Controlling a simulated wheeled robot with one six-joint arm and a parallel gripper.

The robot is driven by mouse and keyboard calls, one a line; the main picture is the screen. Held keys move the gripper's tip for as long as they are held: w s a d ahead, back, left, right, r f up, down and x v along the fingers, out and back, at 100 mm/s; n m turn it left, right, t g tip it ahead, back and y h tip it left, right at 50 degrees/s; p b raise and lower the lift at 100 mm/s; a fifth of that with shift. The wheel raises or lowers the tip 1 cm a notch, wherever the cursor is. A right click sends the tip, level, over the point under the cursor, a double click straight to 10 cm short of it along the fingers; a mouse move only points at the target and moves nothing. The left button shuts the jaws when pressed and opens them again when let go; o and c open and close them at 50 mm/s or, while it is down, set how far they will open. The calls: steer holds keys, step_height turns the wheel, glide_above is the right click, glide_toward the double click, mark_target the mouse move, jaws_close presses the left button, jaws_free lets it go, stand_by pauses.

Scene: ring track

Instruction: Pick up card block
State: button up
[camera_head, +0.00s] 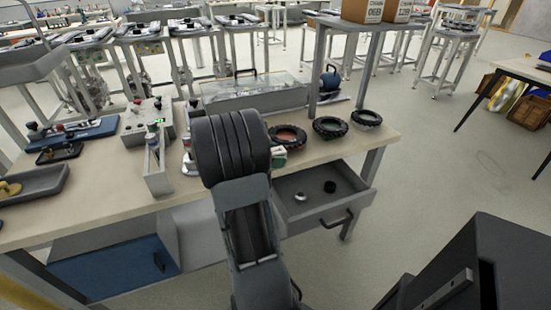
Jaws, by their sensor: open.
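I cannot pick out the card block for certain. A small white and green item (278,156) shows on the workbench (95,190) just right of my arm, partly hidden by it; I cannot tell what it is. My arm rises in the middle of the head view, and its thick dark joint covers part of the bench. My gripper's fingers do not show; they may be hidden behind the arm.
Three black rings (331,127) lie at the bench's right. An open drawer (322,199) with two small round parts juts from the front. A grey tray (35,183), control box (148,118) and clear-lidded case (253,93) occupy the top.

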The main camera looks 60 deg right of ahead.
steer(key=shift+c, duration=0.4)
steer(key=c, duration=0.9)
steer(key=shift+c, duration=0.4)
steer(key=shift+r, duration=0.1)
